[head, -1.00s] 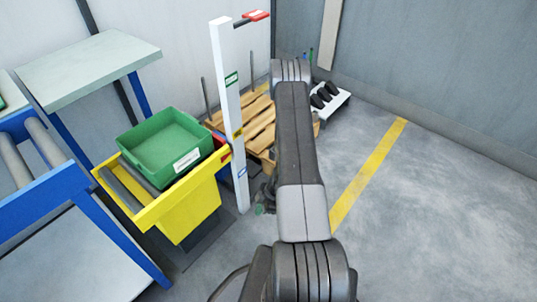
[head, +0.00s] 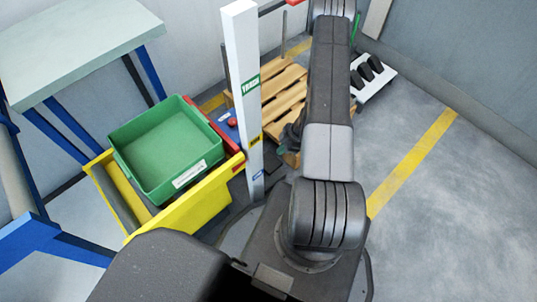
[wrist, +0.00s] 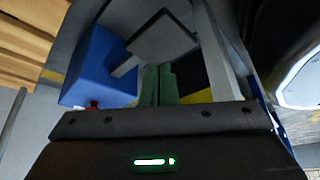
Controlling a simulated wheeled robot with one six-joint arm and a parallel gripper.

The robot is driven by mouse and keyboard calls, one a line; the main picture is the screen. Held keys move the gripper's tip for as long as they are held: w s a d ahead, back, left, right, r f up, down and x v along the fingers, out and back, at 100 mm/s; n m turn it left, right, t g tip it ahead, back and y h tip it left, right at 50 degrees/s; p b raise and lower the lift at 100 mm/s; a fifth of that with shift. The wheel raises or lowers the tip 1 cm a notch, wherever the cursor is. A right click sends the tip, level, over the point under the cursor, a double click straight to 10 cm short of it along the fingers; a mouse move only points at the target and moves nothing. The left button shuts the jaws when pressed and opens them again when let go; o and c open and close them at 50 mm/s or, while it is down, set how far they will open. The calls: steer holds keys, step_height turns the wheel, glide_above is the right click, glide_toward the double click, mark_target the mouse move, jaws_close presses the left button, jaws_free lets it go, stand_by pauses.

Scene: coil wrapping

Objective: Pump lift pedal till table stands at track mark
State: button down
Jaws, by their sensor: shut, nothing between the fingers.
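The yellow lift table (head: 203,210) carries a green bin (head: 143,178). A white post (head: 243,50) stands beside it with a green TRACK label (head: 250,85), a yellow label (head: 255,139) and a blue label (head: 257,174). In the picture the table's red-tipped corner lies between the yellow and blue labels. A blue pump unit (head: 222,118) shows partly behind the post. In the wrist view the blue unit (wrist: 98,68) has a grey pedal plate (wrist: 163,36) on an arm. My gripper (wrist: 158,70) is shut and empty, its green fingertips close to the plate; contact is unclear.
A wooden pallet (head: 283,97) lies behind the post. A white rack with black pieces (head: 372,72) stands beyond my arm. A pale-topped blue-legged table (head: 75,42) stands at the left. Open floor with a yellow line (head: 415,160) lies to the right.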

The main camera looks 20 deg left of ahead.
mark_target(270, 162)
steer(key=shift+f, duration=0.1)
stand_by(0.3)
steer(key=b+x, duration=0.5)
steer(key=b, duration=0.1)
steer(key=shift+s+f, duration=0.1)
steer(key=shift+f, duration=0.25)
steer(key=shift+s+a+f+b, duration=0.15)
steer(key=shift+a+f+b, duration=0.2)
steer(key=shift+f+b, duration=0.2)
steer(key=shift+r, duration=0.1)
